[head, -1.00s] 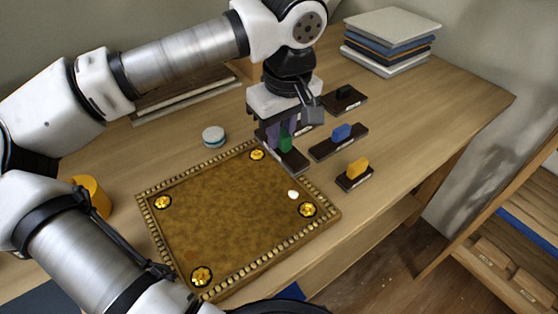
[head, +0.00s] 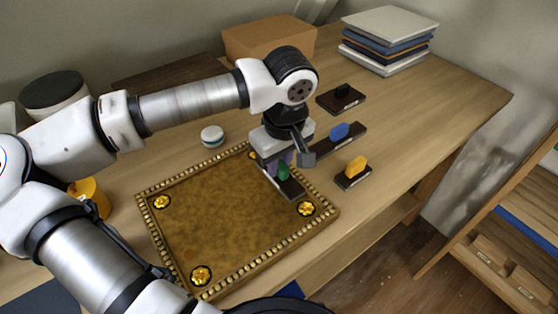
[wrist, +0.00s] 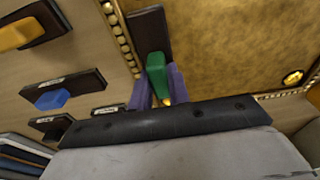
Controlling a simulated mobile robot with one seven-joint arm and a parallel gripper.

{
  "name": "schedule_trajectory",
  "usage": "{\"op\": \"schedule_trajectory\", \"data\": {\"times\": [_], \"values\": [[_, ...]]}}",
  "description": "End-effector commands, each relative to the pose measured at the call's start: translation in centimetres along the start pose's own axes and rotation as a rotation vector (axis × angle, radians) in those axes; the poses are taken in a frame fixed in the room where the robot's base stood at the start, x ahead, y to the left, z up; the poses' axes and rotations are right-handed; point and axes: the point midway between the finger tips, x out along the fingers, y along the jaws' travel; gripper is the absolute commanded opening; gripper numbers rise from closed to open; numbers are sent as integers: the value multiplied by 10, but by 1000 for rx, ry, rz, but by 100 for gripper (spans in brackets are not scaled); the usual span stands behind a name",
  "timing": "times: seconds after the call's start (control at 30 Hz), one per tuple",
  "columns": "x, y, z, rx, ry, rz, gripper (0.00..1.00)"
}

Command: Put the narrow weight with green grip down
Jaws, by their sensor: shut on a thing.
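The narrow dark weight (head: 292,187) with a green grip (head: 284,171) is in my gripper (head: 278,168). It is over the right back part of the gilt tray (head: 215,215), near its beaded right edge. In the wrist view the purple fingers (wrist: 157,87) are shut on the green grip (wrist: 156,70), and the dark bar (wrist: 149,32) extends beyond them beside the beaded rim. I cannot tell whether the weight touches the tray. My gripper hides part of the weight and the tray's back corner.
Weights with blue (head: 339,131), yellow (head: 355,165) and black (head: 342,91) grips lie right of the tray. A small white round tin (head: 212,136) stands behind it. Books (head: 388,40) are stacked at the back right, with a brown box (head: 268,40) at the back. The tray's middle is clear.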

Motion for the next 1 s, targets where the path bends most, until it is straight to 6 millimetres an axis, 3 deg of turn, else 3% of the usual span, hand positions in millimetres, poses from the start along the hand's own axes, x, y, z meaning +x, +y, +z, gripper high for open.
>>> {"op": "schedule_trajectory", "data": {"times": [0.03,0.07,0.2,0.63,1.0], "values": [[3,0,0,0,1,0,0],[1,0,0,0,0,0,22],[1,0,0,0,0,0,40],[-8,0,-1,-1,2,0,40],[-85,0,-1,-1,3,0,40]]}}
